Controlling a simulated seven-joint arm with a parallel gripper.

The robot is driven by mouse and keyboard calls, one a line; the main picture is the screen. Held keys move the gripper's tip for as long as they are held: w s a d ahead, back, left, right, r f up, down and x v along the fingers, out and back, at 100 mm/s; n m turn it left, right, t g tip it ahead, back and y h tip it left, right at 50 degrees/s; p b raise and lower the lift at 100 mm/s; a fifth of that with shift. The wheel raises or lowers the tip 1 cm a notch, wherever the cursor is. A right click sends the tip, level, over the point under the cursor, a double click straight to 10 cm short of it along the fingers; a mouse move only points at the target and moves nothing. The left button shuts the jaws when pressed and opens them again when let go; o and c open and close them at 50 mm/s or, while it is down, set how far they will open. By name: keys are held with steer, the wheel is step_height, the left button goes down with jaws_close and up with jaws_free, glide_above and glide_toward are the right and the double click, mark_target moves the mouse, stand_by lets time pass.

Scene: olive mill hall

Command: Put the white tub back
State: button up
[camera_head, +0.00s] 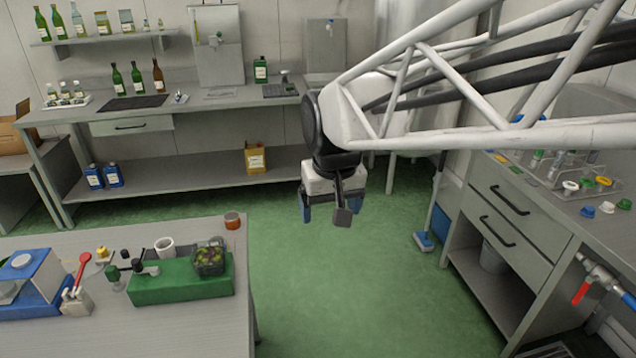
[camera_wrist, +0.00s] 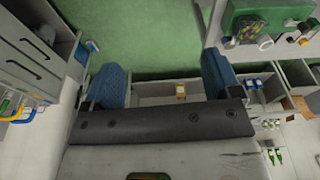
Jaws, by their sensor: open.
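A small white tub (camera_head: 164,247), round with an open end, is on the near-left table (camera_head: 200,325), just behind a green block (camera_head: 180,290). I cannot tell whether it stands quite upright. What seems to be the same tub shows small at the upper right of the wrist view (camera_wrist: 266,42). My gripper (camera_head: 323,208) hangs over the green floor, right of that table and well apart from the tub. Its blue-padded fingers are spread with nothing between them, as the wrist view shows (camera_wrist: 165,78).
A clear box of olives (camera_head: 209,259) sits on the green block's right end. An amber jar (camera_head: 232,220) stands near the table's far right corner. A back bench (camera_head: 200,98) holds bottles. A drawer bench (camera_head: 510,215) with small caps stands right. Open floor lies between.

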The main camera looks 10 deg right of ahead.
steer(key=s+d+f, duration=0.1)
steer(key=s+d, duration=0.2)
steer(key=s, duration=0.4)
steer(key=s+d+f+m, duration=0.1)
steer(key=s+d+f, duration=0.1)
steer(key=s, duration=0.6)
steer(key=shift+d+f+t, duration=0.25)
steer(key=shift+d+t, duration=0.05)
steer(key=shift+d, duration=0.25)
